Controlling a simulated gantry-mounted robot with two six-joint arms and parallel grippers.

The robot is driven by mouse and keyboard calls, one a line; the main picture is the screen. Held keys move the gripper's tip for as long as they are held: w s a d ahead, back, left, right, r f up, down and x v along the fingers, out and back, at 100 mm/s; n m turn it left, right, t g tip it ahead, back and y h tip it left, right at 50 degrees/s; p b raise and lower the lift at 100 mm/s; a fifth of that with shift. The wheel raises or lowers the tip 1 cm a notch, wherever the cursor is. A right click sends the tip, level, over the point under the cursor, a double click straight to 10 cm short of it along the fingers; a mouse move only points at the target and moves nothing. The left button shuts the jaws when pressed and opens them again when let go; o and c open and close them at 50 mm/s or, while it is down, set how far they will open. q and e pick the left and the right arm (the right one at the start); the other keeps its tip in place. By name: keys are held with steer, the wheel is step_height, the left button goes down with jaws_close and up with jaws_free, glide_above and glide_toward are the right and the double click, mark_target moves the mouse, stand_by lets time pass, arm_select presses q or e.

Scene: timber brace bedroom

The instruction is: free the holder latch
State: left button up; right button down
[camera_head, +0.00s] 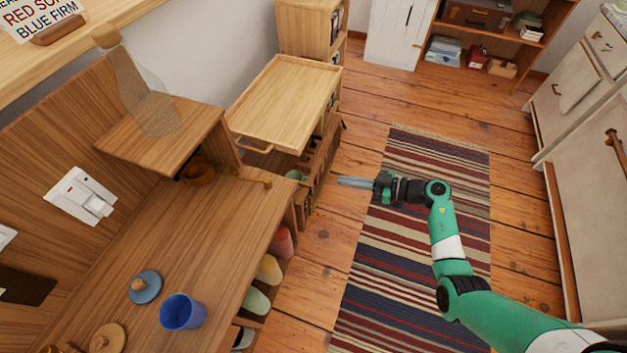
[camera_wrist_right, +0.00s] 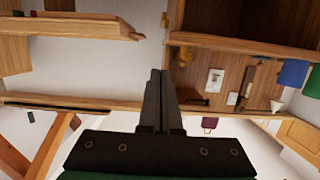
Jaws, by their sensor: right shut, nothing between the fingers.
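My right gripper (camera_head: 345,182) is shut and empty. It is held out to the right of the wooden desk (camera_head: 222,228), with its fingers pointing left in the head view. In the right wrist view its two fingers (camera_wrist_right: 157,80) lie together. A small brass fitting (camera_head: 258,182) sits near the desk's right edge by the raised shelf, apart from the gripper. It may be the holder latch; I cannot tell for sure. A brass piece (camera_wrist_right: 183,56) also shows just right of the fingertips in the right wrist view. My left gripper is not in view.
A blue cup (camera_head: 182,312) and a blue lid (camera_head: 145,287) stand on the desk. A glass vessel (camera_head: 150,95) stands on the raised shelf (camera_head: 185,125). A tray-topped wooden cart (camera_head: 285,100) is beyond. A striped rug (camera_head: 385,270) covers open floor.

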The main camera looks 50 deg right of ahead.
steer(key=w+a+f+b, duration=0.4)
steer(key=w+f+b, duration=0.2)
steer(key=w+b, duration=0.3)
steer(key=shift+f, duration=0.2)
steer(key=shift+s+d+f, duration=0.1)
steer(key=shift+s, duration=0.05)
steer(key=shift+f+t+b, duration=0.2)
steer(key=shift+t+b, duration=0.2)
